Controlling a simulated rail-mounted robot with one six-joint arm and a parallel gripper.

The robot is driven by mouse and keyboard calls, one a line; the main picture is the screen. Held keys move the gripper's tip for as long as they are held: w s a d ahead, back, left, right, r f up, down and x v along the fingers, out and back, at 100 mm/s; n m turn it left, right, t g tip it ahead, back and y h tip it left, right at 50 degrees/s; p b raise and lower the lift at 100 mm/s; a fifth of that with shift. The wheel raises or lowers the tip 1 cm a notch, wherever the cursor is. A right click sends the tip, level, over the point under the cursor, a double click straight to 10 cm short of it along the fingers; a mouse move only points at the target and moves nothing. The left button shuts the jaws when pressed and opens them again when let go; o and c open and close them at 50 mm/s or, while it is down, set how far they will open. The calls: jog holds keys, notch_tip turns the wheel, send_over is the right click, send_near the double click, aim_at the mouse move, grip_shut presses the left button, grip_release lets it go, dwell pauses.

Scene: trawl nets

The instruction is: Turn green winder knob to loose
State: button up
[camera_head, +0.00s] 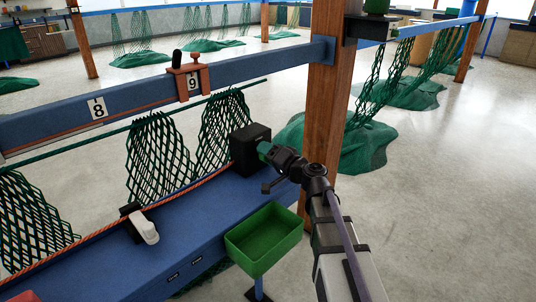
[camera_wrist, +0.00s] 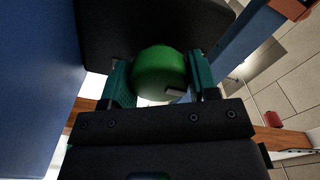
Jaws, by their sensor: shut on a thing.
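The green winder knob (camera_wrist: 158,72) sits on the face of a black winder box (camera_head: 249,148) at the right end of the blue bench. In the wrist view the box (camera_wrist: 150,28) fills the top, and a small pale mark shows on the knob's lower right. My gripper (camera_wrist: 160,85) has one teal finger on each side of the knob and is shut on it. In the head view my gripper (camera_head: 266,152) hides most of the knob. The words loose or tight cannot be read in either view.
A wooden post (camera_head: 328,120) stands close to the right of the winder box. A green tray (camera_head: 265,240) is below my arm. A white-handled fitting (camera_head: 145,229) sits farther left on the bench (camera_head: 190,232). Green nets (camera_head: 158,160) hang behind it.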

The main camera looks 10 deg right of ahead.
dwell(0.4)
jog(key=o, duration=0.9)
jog(key=v, duration=1)
jog(key=shift+s+d, duration=0.2)
jog(key=shift+s, duration=0.15)
